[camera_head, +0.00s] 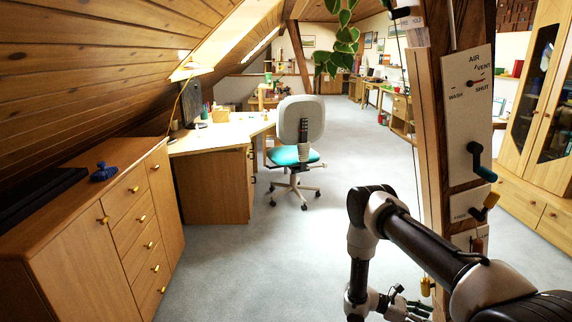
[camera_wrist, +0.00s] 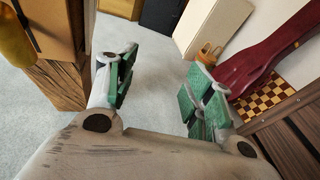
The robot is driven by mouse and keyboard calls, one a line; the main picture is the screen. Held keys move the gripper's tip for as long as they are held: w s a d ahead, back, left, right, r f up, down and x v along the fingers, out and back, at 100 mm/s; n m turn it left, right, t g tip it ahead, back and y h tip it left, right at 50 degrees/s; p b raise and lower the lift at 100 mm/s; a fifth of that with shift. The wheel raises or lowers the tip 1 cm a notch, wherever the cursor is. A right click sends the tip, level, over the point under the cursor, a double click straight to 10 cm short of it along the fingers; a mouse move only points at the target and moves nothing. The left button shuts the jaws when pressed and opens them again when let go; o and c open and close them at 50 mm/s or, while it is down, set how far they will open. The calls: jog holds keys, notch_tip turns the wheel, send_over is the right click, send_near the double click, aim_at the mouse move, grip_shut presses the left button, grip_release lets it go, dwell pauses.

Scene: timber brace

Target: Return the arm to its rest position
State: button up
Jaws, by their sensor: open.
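My gripper (camera_wrist: 160,85) shows in the wrist view with its two green-padded fingers spread wide apart and nothing between them. In the head view my arm reaches in from the lower right and bends down, and the gripper (camera_head: 408,303) is low, partly cut off at the bottom edge. It is beside the lower part of a timber post (camera_head: 428,150). The post carries a white panel (camera_head: 468,115) marked AIR, VENT, WASH and SHUT, with a dark crank handle (camera_head: 480,163). Smaller plates sit below it, partly hidden by my arm.
A wooden cabinet (camera_head: 125,250) stands at the left under the sloped ceiling. A desk (camera_head: 215,140) and a swivel chair (camera_head: 300,125) stand beyond it. Grey floor (camera_head: 270,255) is clear in the middle. The wrist view shows a dark red case (camera_wrist: 265,55) and a checkered board (camera_wrist: 268,100).

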jog(key=s+a+r+m+g+y, duration=0.1)
jog(key=s+a+r+m+y, duration=0.2)
jog(key=r, duration=0.8)
jog(key=s+a+r+m+y, duration=0.1)
jog(key=r+m+y, duration=0.3)
jog(key=r, duration=0.6)
jog(key=s+a+r+m+g+y, duration=0.1)
jog(key=s+a+r+m+y, duration=0.2)
jog(key=r, duration=0.8)
jog(key=s+a+r+m+t+y, duration=0.1)
jog(key=s+r+t, duration=0.4)
jog(key=r, duration=0.7)
jog(key=s+a+r+m+t+y, duration=0.2)
jog(key=s+r+m+t+y, duration=0.2)
jog(key=r, duration=0.8)
jog(key=s+t, duration=0.2)
jog(key=s, duration=0.2)
jog(key=shift+m, duration=0.4)
